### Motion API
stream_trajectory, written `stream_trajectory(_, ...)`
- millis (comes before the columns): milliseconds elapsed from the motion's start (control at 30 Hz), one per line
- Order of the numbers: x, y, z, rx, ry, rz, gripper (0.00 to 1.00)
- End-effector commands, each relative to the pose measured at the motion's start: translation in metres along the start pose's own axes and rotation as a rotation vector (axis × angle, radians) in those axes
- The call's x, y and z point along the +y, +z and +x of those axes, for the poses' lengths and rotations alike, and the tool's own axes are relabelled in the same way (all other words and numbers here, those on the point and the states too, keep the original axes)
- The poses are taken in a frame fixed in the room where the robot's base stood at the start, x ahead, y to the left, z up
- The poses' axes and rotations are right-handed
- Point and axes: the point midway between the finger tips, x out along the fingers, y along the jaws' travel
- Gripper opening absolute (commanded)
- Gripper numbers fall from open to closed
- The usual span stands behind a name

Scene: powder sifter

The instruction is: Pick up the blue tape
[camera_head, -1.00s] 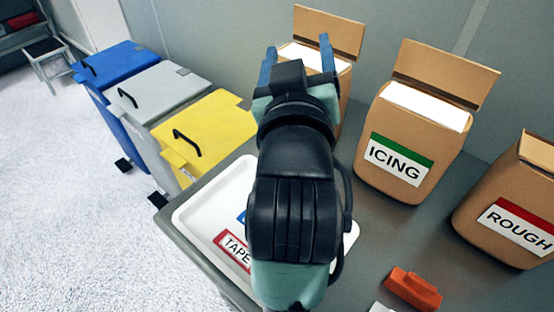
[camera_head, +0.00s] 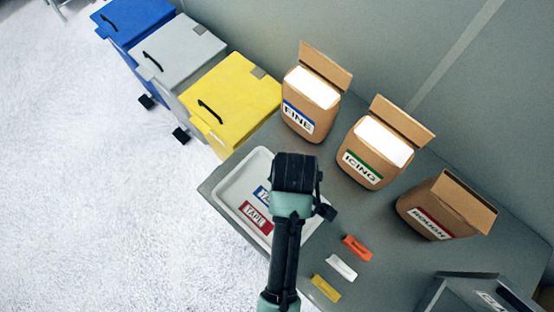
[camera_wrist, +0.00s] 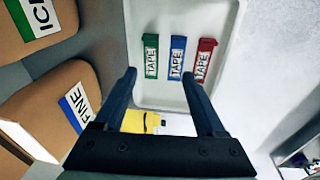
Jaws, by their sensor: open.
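The blue tape (camera_wrist: 177,57) lies in a white tray (camera_wrist: 222,28), between the green tape (camera_wrist: 151,56) and the red tape (camera_wrist: 204,60) in the wrist view. All are flat strips with white "TAPE" labels. In the head view the blue tape (camera_head: 262,195) is partly covered by my arm, beside the red tape (camera_head: 256,217); the green one is hidden. My gripper (camera_wrist: 158,76) is open and empty above the tray. In the wrist view its right fingertip appears just below the blue tape's near end. No contact shows.
Bags labelled FINE (camera_head: 299,118), ICING (camera_head: 361,169) and ROUGH (camera_head: 431,222) stand along the table's back. Orange (camera_head: 357,248), white (camera_head: 341,267) and yellow (camera_head: 326,288) pieces lie right of the tray. Blue, grey and yellow bins (camera_head: 232,97) stand beyond the table.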

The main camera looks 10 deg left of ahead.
Motion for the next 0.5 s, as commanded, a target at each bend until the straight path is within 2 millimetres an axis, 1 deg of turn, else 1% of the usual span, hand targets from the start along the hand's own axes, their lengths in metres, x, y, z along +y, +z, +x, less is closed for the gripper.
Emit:
stream_trajectory(33, -0.009, 0.008, -0.011, -0.028, -0.035, -0.015, 0.72)
stream_trajectory(100, -0.018, 0.015, -0.013, -0.054, -0.068, -0.033, 0.72)
stream_trajectory(233, -0.028, 0.024, -0.009, -0.080, -0.101, -0.049, 0.72)
stream_trajectory(367, -0.031, 0.027, 0.009, -0.085, -0.109, -0.053, 0.72)
stream_trajectory(500, -0.033, 0.028, 0.036, -0.084, -0.107, -0.051, 0.72)
